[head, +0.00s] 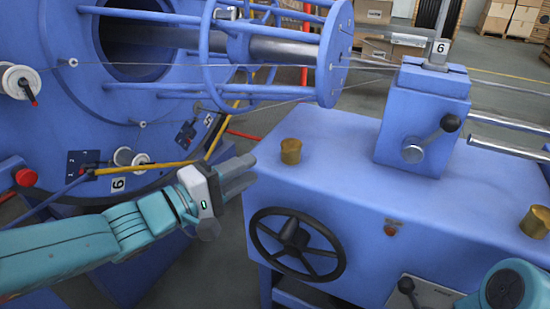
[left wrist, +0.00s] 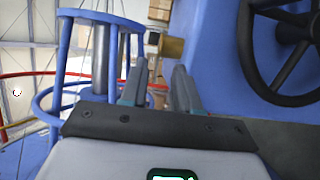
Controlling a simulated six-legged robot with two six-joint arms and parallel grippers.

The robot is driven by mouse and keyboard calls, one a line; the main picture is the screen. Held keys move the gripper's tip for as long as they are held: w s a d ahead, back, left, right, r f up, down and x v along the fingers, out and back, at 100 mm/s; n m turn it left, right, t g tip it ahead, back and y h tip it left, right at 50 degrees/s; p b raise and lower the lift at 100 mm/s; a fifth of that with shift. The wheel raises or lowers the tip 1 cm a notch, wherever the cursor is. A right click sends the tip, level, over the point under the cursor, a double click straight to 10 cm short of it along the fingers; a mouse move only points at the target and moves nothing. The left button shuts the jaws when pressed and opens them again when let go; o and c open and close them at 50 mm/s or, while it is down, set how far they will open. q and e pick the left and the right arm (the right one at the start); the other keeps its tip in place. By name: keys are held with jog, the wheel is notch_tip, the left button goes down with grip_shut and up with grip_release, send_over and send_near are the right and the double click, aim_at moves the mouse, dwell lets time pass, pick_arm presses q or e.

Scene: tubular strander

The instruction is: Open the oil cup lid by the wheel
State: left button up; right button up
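A brass oil cup with its lid down (head: 290,151) stands on the blue machine housing, above and behind the black handwheel (head: 296,243). In the left wrist view the brass cup (left wrist: 172,48) shows just beyond the fingertips, and part of the wheel (left wrist: 285,45) is at the right. My left gripper (head: 254,169) is left of the cup, short of it and apart from it. Its fingers (left wrist: 160,70) have a gap between them with nothing held. My right gripper is out of view; a teal part of my arm shows at the lower right.
A second brass cup (head: 536,221) stands at the right of the housing. A blue block with a black-knobbed lever (head: 430,140) rises behind. The caged rotor (head: 260,50) with taut wires is at the upper left. The housing top around the near cup is clear.

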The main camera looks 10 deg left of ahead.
aim_at(283, 152)
pick_arm(q)
jog(key=x, duration=0.8)
jog(key=shift+d+f, duration=0.1)
grip_shut()
